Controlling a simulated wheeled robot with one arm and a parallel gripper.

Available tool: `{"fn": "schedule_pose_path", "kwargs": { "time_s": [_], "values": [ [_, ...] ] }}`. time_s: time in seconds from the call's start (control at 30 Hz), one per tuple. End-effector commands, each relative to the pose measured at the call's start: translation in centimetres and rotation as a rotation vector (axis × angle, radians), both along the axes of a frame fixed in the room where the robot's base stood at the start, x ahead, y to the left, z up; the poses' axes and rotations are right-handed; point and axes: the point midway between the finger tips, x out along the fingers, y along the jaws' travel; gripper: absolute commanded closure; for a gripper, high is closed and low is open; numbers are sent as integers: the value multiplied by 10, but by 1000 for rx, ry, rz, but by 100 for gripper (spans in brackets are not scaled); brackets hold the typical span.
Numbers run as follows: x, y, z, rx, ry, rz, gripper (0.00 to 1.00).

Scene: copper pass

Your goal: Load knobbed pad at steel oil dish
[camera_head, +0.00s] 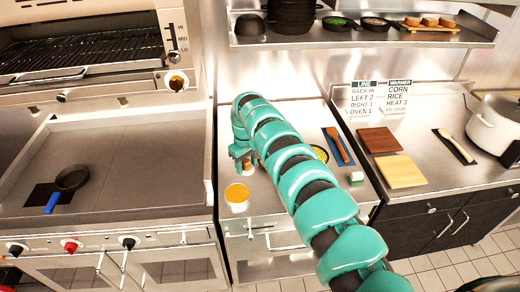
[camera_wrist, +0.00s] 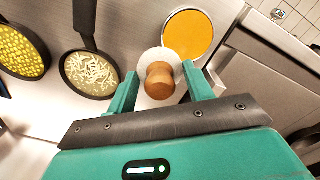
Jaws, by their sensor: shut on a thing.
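The knobbed pad (camera_wrist: 160,82) has a brown wooden knob and a round pale pad beyond it. My gripper (camera_wrist: 160,88) is shut on the knob, one finger on each side. In the head view my gripper (camera_head: 243,163) is at the end of the teal arm, over the middle counter, with part of the knob showing below it. The steel oil dish (camera_wrist: 188,34), a round dish filled with orange liquid, is just beyond the pad in the wrist view. In the head view it stands in front of my gripper (camera_head: 237,194). I cannot tell whether pad and dish touch.
A pan of pale strands (camera_wrist: 92,74) and a pan of yellow kernels (camera_wrist: 22,52) lie left of the pad. A griddle with a small blue-handled pan (camera_head: 72,178) is on the left. Wooden boards (camera_head: 400,171) and a white pot (camera_head: 494,125) are on the right. A loaded shelf (camera_head: 360,40) hangs above.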

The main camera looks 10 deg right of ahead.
Motion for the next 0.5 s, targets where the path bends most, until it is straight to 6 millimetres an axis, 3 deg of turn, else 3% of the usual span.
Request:
{"fn": "schedule_pose_path", "kwargs": {
  "time_s": [0.23, 0.5],
  "values": [
    [-22, 31, -8, 5, 4, 136, 67],
    [-33, 41, -18, 6, 4, 184, 67]
  ]
}}
